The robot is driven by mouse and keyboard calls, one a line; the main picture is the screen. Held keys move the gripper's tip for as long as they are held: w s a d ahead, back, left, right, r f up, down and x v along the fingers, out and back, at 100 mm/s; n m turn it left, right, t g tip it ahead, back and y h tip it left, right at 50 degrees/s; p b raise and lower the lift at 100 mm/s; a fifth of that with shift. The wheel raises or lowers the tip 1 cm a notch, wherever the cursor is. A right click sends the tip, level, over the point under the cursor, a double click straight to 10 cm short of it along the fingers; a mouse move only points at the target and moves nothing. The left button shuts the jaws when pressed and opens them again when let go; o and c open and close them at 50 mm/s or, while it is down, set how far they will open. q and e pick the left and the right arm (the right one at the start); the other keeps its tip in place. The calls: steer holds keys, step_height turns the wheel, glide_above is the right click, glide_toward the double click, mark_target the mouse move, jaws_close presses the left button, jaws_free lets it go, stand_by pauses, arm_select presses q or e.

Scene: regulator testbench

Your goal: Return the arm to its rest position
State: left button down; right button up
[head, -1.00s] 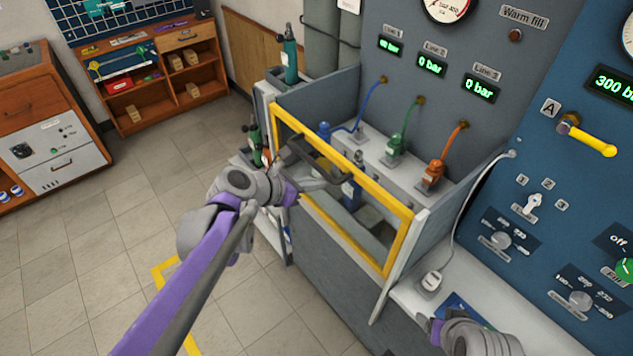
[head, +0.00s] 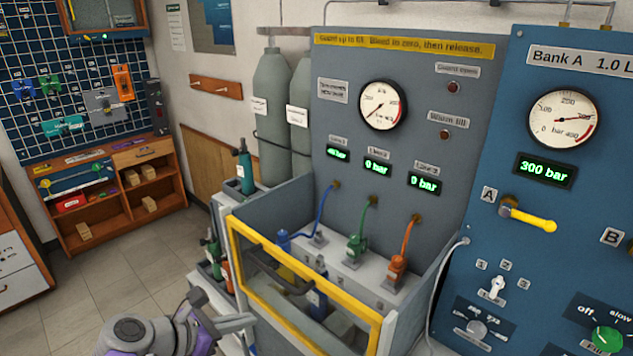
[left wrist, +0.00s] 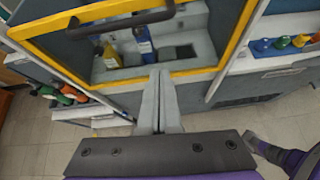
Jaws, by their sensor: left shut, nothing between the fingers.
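My left gripper (head: 245,322) is at the bottom left of the head view, low in front of the yellow-framed door (head: 262,290) of the test chamber. In the left wrist view its fingers (left wrist: 160,78) are together with nothing between them, pointing at the lower bar of the yellow frame (left wrist: 205,74). I cannot tell whether the fingertips touch the frame. The dark door handle (left wrist: 122,24) is beyond the fingertips, clear of them. A purple and grey arm part (left wrist: 285,158) shows at the lower right of the wrist view. My right gripper is not seen in the head view now.
Blue, green (head: 357,245) and orange (head: 397,268) connectors sit on the ledge behind. Small cylinders (head: 214,250) stand left of the chamber. The floor (head: 150,270) at left is clear.

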arm_select(q)
steer(key=s+f+m+g+y, duration=0.1)
steer(key=s+f+m+y, duration=0.2)
steer(key=s+f+m, duration=0.4)
steer(key=s+f+m+g+y, duration=0.2)
steer(key=s+f+m+y, duration=0.2)
steer(key=m, duration=1.6)
steer(key=shift+s+f, duration=1.5)
steer(key=shift+s, duration=0.6)
steer(key=shift+a, duration=0.1)
